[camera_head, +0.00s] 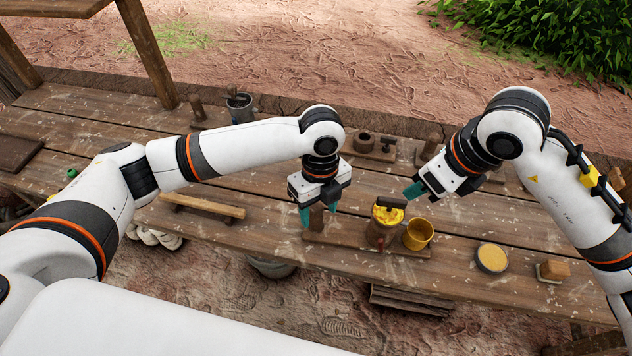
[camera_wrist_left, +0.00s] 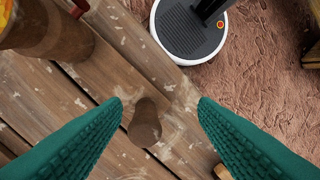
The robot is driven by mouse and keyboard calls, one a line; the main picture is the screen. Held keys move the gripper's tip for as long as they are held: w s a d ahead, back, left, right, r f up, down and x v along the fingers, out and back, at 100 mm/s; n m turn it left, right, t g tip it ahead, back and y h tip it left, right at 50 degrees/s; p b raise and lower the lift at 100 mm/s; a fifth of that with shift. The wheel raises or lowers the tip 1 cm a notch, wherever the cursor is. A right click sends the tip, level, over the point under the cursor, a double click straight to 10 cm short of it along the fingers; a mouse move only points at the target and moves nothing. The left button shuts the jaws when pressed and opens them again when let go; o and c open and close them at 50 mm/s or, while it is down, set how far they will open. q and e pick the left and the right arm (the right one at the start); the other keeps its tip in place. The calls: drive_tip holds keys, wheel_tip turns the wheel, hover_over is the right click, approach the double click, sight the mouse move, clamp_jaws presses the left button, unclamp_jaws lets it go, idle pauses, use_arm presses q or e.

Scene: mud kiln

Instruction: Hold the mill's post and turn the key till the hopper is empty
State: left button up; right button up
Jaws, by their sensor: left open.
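The mill (camera_head: 381,232) is a brown wooden body with yellow contents in the hopper (camera_head: 390,215) on top; part of its side shows in the left wrist view (camera_wrist_left: 60,28). A brown upright post (camera_head: 316,219) stands on the same board, left of the hopper. My left gripper (camera_head: 318,216) is open over the post, which shows between its teal fingers in the left wrist view (camera_wrist_left: 145,124), with gaps on both sides. My right gripper (camera_head: 412,191) is just above and right of the hopper; its finger gap is unclear. A dark piece (camera_head: 391,202), perhaps the key, lies across the hopper's top.
A yellow cup (camera_head: 418,236) stands right of the mill. Further right are a round dish of yellow stuff (camera_head: 492,258) and a small wooden block with pale base (camera_head: 553,270). Behind are wooden blocks (camera_head: 375,147) and a grey pot (camera_head: 240,107). A wooden bar (camera_head: 205,206) lies left.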

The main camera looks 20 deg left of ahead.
sight(315, 215)
use_arm(q)
drive_tip(key=shift+m+t, duration=0.5)
drive_tip(key=shift+t, duration=0.3)
drive_tip(key=r, duration=0.1)
drive_tip(key=w+a+r, duration=0.1)
drive_tip(key=w+r, duration=0.1)
drive_tip(key=shift+w+a+r, duration=0.25)
drive_tip(key=shift+r, duration=0.1)
wheel_tip(315, 215, down, 12)
drive_tip(key=shift+r, duration=0.15)
drive_tip(key=shift+c, duration=0.2)
clamp_jaws()
